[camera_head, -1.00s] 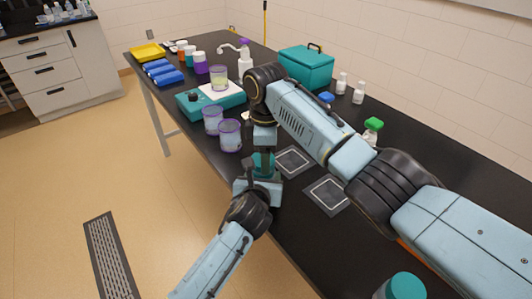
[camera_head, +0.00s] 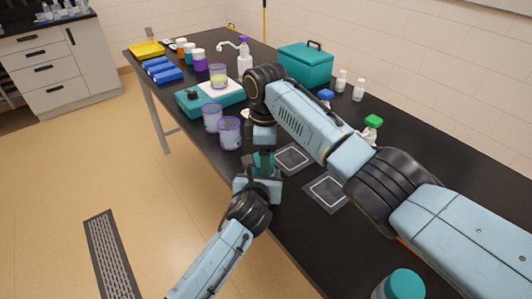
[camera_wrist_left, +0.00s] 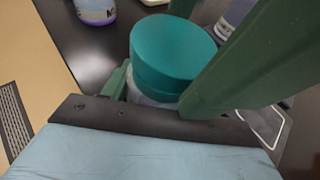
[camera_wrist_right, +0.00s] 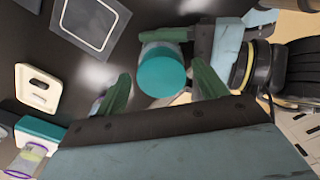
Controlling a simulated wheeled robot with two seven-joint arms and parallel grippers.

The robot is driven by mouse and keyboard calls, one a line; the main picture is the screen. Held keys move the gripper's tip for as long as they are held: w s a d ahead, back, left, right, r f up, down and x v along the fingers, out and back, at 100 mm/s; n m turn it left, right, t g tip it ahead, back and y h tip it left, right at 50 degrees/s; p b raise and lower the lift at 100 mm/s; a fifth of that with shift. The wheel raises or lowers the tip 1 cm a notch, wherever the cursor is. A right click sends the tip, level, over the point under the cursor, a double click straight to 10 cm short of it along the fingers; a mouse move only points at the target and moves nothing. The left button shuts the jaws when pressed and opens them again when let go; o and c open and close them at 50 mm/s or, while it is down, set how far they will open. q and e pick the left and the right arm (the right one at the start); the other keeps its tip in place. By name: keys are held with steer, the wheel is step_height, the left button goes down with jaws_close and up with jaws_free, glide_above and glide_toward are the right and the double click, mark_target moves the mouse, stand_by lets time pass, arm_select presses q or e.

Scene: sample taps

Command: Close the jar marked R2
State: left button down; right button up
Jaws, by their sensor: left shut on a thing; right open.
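A jar with a teal lid (camera_head: 264,160) stands upright at the front edge of the black table. My left gripper (camera_head: 260,181) is shut on its body below the lid, as the left wrist view shows with the lid (camera_wrist_left: 172,48) between the green fingers. The lid sits on top; I cannot tell how tight it is. My right gripper (camera_head: 263,146) is above the jar, with open fingers either side of the lid (camera_wrist_right: 162,76) in the right wrist view, seemingly not touching it. A second teal-lidded jar (camera_head: 403,285) stands near the bottom right. No R2 mark is readable.
Two framed dark pads (camera_head: 293,158) lie right of the held jar. Purple-rimmed beakers (camera_head: 229,133) stand left of it, near a teal device (camera_head: 192,104). A green-capped bottle (camera_head: 373,124), small white bottles (camera_head: 358,91) and a teal box (camera_head: 305,66) stand farther back.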

step_height(320, 180, up, 4)
steer(key=shift+r, duration=0.1)
stand_by(0.4)
steer(key=n, duration=0.2)
steer(key=r+n, duration=0.1)
steer(key=n, duration=0.1)
steer(key=shift+w+a, duration=0.1)
steer(key=shift+a, duration=0.05)
steer(key=n, duration=0.6)
steer(key=shift+a+r, duration=0.15)
steer(key=shift+r, duration=0.25)
steer(key=n, duration=0.5)
steer(key=shift+a+r+n, duration=0.1)
steer(key=shift+r+n, duration=0.3)
steer(key=n, duration=0.5)
steer(key=shift+r, duration=0.35)
steer(key=shift+f, duration=0.1)
steer(key=shift+f, duration=3.95)
